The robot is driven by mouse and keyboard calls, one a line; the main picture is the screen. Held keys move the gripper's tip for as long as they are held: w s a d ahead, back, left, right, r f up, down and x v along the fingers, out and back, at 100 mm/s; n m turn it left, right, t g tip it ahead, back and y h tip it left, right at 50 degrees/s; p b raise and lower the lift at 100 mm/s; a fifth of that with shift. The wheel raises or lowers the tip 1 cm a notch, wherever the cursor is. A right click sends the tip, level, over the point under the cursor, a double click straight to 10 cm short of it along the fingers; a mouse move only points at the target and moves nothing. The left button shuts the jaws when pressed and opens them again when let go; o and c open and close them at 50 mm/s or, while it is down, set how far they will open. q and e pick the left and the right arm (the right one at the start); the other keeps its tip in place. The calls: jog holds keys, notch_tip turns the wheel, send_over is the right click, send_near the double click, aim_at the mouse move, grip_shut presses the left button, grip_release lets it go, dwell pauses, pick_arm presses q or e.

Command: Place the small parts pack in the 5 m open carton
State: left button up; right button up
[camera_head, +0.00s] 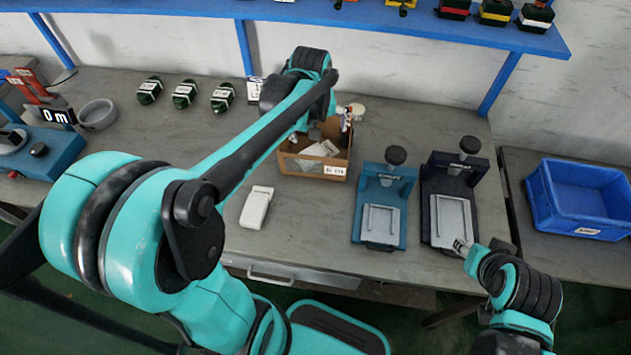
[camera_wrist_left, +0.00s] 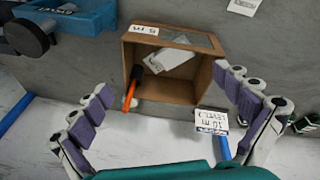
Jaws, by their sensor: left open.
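The open cardboard carton (camera_head: 313,167) stands on the bench; in the left wrist view the carton (camera_wrist_left: 195,95) bears a 5 m label. A white pack (camera_wrist_left: 170,59) lies tilted inside it, and white pieces (camera_head: 323,149) show there in the head view. Another white pack (camera_head: 256,207) lies on the bench in front of the carton. I cannot tell which is the small parts pack. My left gripper (camera_wrist_left: 163,84) is wide open above the carton, with nothing between its fingers. My forearm hides most of it in the head view. My right gripper (camera_head: 462,247) is by the dark fixture; its opening is unclear.
A blue fixture (camera_head: 383,220) and a dark fixture (camera_head: 452,205) stand right of the carton. A blue crate (camera_head: 580,198) is at far right. An orange-handled tool (camera_wrist_left: 134,85) leans at a carton corner. A 10 m card (camera_wrist_left: 211,121) stands beside it. Green-black parts (camera_head: 185,95) line the back.

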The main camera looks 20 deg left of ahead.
pick_arm(q)
jog(key=s+d+m+t, duration=0.2)
jog(key=s+d+m, duration=0.1)
jog(key=s, duration=0.4)
jog(key=s+d+m+t, duration=0.2)
jog(key=s+d+m, duration=0.1)
jog(key=s, duration=0.5)
jog(key=shift+s+d+m, duration=0.15)
jog(key=shift+s+m, duration=0.15)
jog(key=shift+m, duration=0.4)
